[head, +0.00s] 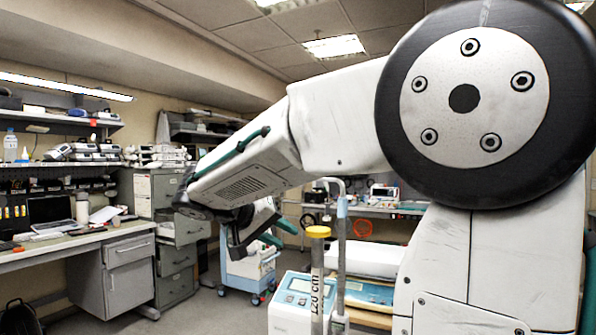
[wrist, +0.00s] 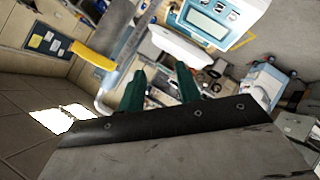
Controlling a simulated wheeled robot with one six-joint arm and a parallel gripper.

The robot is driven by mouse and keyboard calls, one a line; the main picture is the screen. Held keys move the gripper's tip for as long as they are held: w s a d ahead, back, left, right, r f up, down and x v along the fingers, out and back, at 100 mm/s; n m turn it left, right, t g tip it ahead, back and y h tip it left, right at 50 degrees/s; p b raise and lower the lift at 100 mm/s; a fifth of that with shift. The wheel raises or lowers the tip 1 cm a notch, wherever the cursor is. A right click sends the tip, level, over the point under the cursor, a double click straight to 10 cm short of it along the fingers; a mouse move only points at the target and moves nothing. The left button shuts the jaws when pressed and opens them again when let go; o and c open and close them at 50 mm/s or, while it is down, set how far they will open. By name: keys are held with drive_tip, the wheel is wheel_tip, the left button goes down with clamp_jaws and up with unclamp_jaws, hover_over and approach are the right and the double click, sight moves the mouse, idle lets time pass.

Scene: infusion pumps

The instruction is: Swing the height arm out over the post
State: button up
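A grey post (head: 317,285) with a yellow cap and a "120 cm" label stands upright in the head view. Its yellow cap also shows in the wrist view (wrist: 92,57). Right beside it stands a thin grey pole (head: 341,250) with a light-blue collar and a bent top. The bent top (head: 328,181) may be the height arm, but I cannot tell for sure. The bend also shows in the wrist view (wrist: 103,106). My gripper (head: 279,233) has its green fingers apart and nothing between them. In the wrist view the fingers (wrist: 160,82) appear beside the bent pole, with no clear contact.
A white device with a blue screen panel (head: 299,286) stands beside the post. A white and blue cart (head: 247,275) is behind my gripper. A bench with a laptop (head: 52,212) and a grey drawer cabinet (head: 165,210) line the left. Open floor lies between.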

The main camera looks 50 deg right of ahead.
drive_tip(key=w+d+r+m+h, duration=0.2)
drive_tip(key=w+r+m+h, duration=0.1)
drive_tip(key=r+m, duration=0.3)
drive_tip(key=w+d+r+m+h, duration=0.2)
drive_tip(key=w+r+m+h, duration=0.15)
drive_tip(key=r, duration=0.45)
drive_tip(key=shift+y, duration=0.25)
drive_tip(key=d, duration=0.4)
drive_tip(key=s+d, duration=0.1)
drive_tip(key=d, duration=0.2)
drive_tip(key=shift+s+d+f, duration=0.1)
drive_tip(key=shift+f, duration=0.05)
clamp_jaws()
